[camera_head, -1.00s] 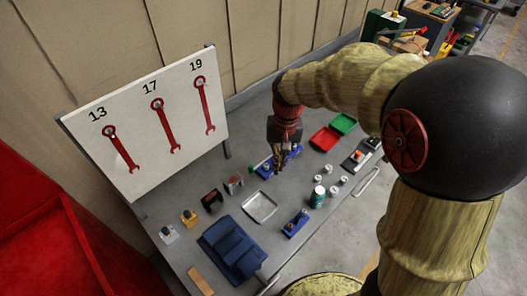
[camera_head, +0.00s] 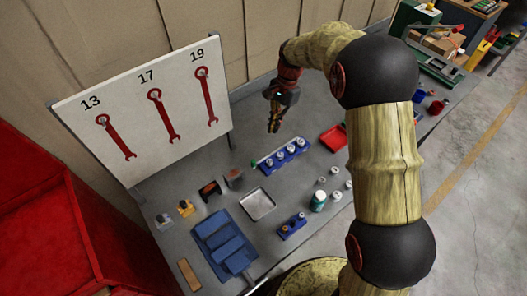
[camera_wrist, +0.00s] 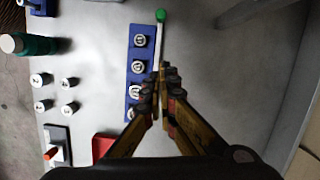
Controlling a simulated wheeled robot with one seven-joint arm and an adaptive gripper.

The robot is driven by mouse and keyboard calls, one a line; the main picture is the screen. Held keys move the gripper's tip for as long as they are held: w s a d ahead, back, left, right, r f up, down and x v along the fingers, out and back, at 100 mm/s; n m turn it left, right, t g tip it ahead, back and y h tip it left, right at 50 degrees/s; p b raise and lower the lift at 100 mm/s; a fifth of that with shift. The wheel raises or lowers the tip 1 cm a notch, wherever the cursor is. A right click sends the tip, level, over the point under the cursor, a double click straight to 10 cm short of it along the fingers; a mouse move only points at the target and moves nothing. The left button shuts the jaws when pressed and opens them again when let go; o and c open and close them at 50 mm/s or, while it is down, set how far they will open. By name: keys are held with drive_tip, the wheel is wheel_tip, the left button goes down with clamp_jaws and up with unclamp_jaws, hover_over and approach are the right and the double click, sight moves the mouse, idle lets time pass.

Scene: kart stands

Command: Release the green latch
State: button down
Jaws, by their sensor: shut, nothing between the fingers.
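The green latch is a thin pale rod with a green tip (camera_wrist: 161,15), running along one side of a blue rack (camera_wrist: 134,80) in the wrist view. In the head view the green tip (camera_head: 254,163) shows at the left end of the blue rack (camera_head: 267,166), which holds several white-topped round pieces. My gripper (camera_head: 273,128) hangs above and behind the rack, fingers pointing down. In the wrist view my gripper (camera_wrist: 159,78) is shut and empty, its fingertips overlapping the near part of the rod in the picture. I cannot see contact, and the fingers hide the rod's near end.
A metal tray (camera_head: 258,205), a green bottle (camera_head: 318,198), several small white-topped pieces and a small blue holder (camera_head: 292,228) stand in front of the rack. A red tray (camera_head: 333,138) lies to the right. A wrench board (camera_head: 150,125) stands left. Bare table lies behind the rack.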

sight(254, 160)
drive_tip(key=shift+a, duration=0.1)
drive_tip(key=b+x, duration=0.1)
drive_tip(key=x, duration=0.9)
drive_tip(key=shift+s+f+b, duration=0.1)
drive_tip(key=shift+f+b, duration=0.05)
drive_tip(key=shift+b, duration=0.25)
drive_tip(key=shift+s+a, duration=1.1)
drive_tip(key=shift+a, duration=0.15)
drive_tip(key=shift+s+a, duration=0.2)
drive_tip(key=shift+a, duration=0.05)
drive_tip(key=s+a, duration=0.2)
drive_tip(key=shift+a+r+p, duration=0.25)
drive_tip(key=shift+a+p, duration=0.15)
drive_tip(key=shift+w+d+f, duration=0.1)
